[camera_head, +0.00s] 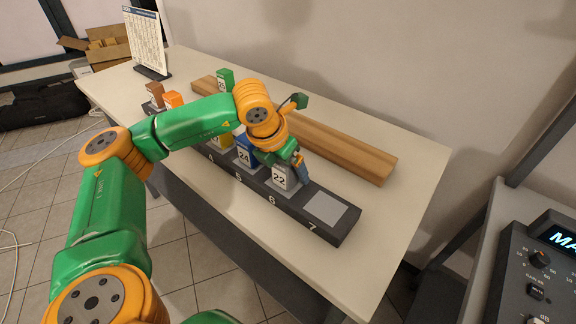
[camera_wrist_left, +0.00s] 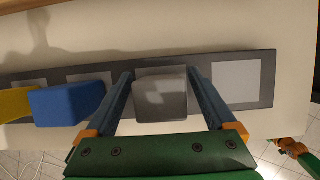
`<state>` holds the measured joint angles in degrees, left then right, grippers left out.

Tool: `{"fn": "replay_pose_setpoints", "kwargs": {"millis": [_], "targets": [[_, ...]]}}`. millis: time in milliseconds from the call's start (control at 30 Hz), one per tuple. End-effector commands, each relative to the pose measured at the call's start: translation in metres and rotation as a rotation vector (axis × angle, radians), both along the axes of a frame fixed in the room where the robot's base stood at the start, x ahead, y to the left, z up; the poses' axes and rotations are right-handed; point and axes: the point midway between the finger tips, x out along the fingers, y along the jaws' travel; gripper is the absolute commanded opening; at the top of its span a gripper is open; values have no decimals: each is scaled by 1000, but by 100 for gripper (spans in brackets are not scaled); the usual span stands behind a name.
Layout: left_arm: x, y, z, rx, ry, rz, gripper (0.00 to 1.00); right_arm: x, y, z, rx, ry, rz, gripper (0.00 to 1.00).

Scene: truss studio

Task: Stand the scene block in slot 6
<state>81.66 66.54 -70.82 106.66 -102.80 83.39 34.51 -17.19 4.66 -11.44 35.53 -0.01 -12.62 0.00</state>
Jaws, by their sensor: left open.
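A grey block marked 22 (camera_head: 279,178) stands upright on slot 6 of the long dark slotted rack (camera_head: 335,228). It also shows in the left wrist view (camera_wrist_left: 161,97) between my fingers. My left gripper (camera_head: 297,170) is open, with one finger on each side of this block; whether they touch it I cannot tell. A blue block marked 24 (camera_head: 244,153) stands on slot 5, left of my gripper. Slot 7 (camera_head: 326,208), at the right end, is bare and light grey. The gripper and arm hide part of the rack.
A long wooden beam (camera_head: 340,148) lies behind the rack. A green block (camera_head: 225,78) stands near its left end. Orange (camera_head: 173,99) and brown blocks stand farther left. A sheet on a stand (camera_head: 147,42) is at the far left. The table's right part is clear.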

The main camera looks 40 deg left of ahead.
Motion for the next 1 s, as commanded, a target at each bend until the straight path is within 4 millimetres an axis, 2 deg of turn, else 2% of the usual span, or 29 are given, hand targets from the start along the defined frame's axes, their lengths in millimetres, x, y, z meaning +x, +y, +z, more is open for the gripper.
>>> {"fn": "replay_pose_setpoints", "kwargs": {"millis": [100, 167, 400, 533, 700, 1000], "targets": [[0, 0, 8, 0, -1, 0, 90, 0, 0, 7, 0, 0, 0, 80], [-4, 0, 16, -1, -5, 0, 90, 0, 0, 1, 0, 0, 0, 80], [-30, 2, 81, -1, -8, -2, 90, 0, 0, -3, 0, 0, 0, 80], [-41, 2, 105, 0, -4, -2, 90, 0, 0, -2, 1, 0, 0, 80], [-46, 3, 115, 0, -1, -1, 90, 0, 1, -2, 2, 0, 0, 80], [-46, 3, 115, 0, 0, -1, 90, 0, 2, -2, 2, -1, -1, 80]]}}
